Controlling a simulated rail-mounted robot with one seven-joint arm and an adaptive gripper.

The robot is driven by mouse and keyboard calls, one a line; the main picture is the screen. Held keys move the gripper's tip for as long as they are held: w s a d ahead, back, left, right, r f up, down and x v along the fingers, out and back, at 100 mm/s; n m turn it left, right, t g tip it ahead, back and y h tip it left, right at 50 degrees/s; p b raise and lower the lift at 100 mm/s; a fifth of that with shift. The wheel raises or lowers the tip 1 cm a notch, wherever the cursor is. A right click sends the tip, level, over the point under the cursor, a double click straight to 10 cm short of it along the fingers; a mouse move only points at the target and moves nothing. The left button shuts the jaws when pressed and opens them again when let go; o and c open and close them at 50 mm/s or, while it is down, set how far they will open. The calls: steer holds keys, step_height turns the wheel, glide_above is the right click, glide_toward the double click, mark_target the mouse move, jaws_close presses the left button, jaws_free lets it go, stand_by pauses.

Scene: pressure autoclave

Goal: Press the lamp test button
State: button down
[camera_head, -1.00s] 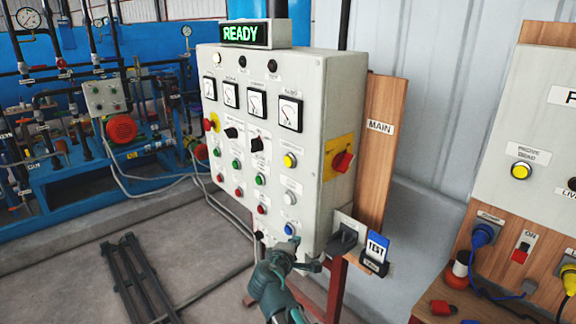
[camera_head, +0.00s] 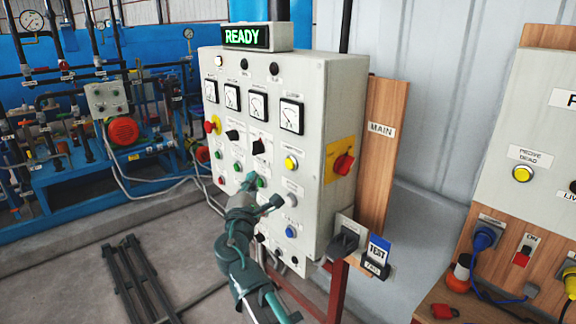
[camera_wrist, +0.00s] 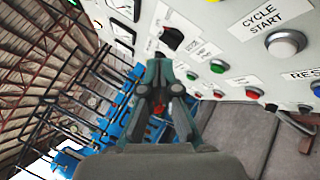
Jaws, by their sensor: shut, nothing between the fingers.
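The control panel (camera_head: 318,110) carries several rows of buttons, switches and dials. A yellow button (camera_head: 290,163) sits in the right column under a small label that I cannot read clearly; it may be the lamp test button. Its edge shows at the top of the wrist view (camera_wrist: 212,2). My gripper (camera_head: 251,181) is in front of the panel's lower middle, left of and below the yellow button. In the wrist view, my gripper's fingers (camera_wrist: 158,66) are together and empty, apart from the yellow button. Whether the tips touch the panel is unclear.
The white CYCLE START button (camera_wrist: 286,43) is below the yellow one, and the blue RESET button (camera_head: 291,231) is lower. A black selector switch (camera_wrist: 172,38) is near my fingers. A red-handled switch (camera_head: 343,163) juts from the panel's side.

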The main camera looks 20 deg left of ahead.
mark_target(289, 164)
steer(key=shift+w, duration=0.1)
steer(key=w+d, duration=0.5)
steer(key=w, duration=0.2)
stand_by(0.5)
steer(key=shift+w+f, duration=0.1)
steer(key=shift+w, duration=0.1)
stand_by(1.2)
steer(key=shift+w+d+b, duration=0.2)
steer(key=shift+w+b, duration=0.05)
steer(key=shift+b, duration=0.05)
steer(key=shift+w+d, duration=0.25)
steer(key=shift+w, duration=0.15)
stand_by(0.9)
stand_by(0.4)
steer(key=shift+s+a+b, duration=0.35)
steer(key=shift+s+a, duration=0.15)
steer(key=shift+s, duration=0.25)
